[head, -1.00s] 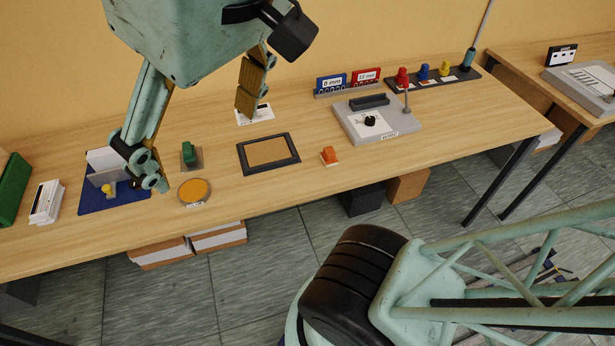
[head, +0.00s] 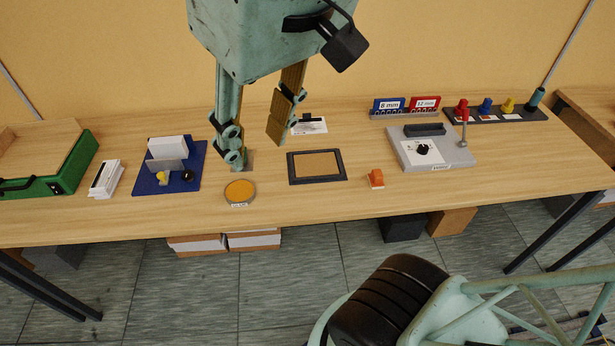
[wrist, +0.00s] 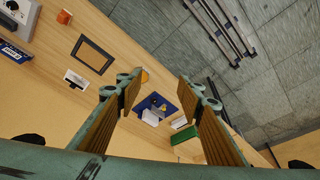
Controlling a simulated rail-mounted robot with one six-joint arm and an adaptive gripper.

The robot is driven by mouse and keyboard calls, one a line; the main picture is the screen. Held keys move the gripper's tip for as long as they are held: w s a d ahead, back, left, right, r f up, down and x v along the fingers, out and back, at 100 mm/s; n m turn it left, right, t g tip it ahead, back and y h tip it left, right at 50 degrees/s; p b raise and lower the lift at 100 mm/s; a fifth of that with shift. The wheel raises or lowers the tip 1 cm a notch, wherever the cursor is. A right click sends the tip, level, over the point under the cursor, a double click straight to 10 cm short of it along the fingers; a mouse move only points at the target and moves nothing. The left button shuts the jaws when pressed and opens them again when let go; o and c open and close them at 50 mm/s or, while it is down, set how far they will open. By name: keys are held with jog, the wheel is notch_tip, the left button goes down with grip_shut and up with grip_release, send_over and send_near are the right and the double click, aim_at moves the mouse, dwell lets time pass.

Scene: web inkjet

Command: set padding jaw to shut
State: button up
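A blue base plate (head: 196,183) lies on the left half of the bench in the head view. It carries a white block (head: 168,148), a grey upright plate (head: 166,166), a yellow knob (head: 163,177) and a black knob (head: 188,176). I take this fixture for the padding jaw, but its label and whether it is shut cannot be read. My gripper (head: 257,142) is open and empty, above the bench and to the right of the fixture in the head view. In the wrist view the blue plate (wrist: 146,104) shows beyond and between the open fingers (wrist: 158,86).
An orange disc (head: 240,191) and a black-framed tray (head: 318,180) lie near the gripper. White cards (head: 105,179) and a green box (head: 62,178) are left of the fixture. A grey box with a dial (head: 440,158) stands right. The bench front is mostly clear.

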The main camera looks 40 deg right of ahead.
jog(key=shift+g, duration=0.5)
jog(key=w+p, duration=0.1)
jog(key=w, duration=0.4)
jog(key=w+r+p, duration=0.1)
jog(key=w, duration=0.3)
jog(key=w+a+r+p, duration=0.1)
jog(key=w, duration=0.4)
jog(key=shift+w+r, duration=0.15)
jog(key=shift+w, duration=0.2)
jog(key=shift+c, duration=0.5)
jog(key=n+g+p, duration=0.2)
jog(key=g+p, duration=0.1)
jog(key=p, duration=0.7)
send_over(160, 174)
notch_tip(160, 174, down, 30)
jog(key=shift+f+p, duration=1)
jog(key=shift+f, duration=5.85)
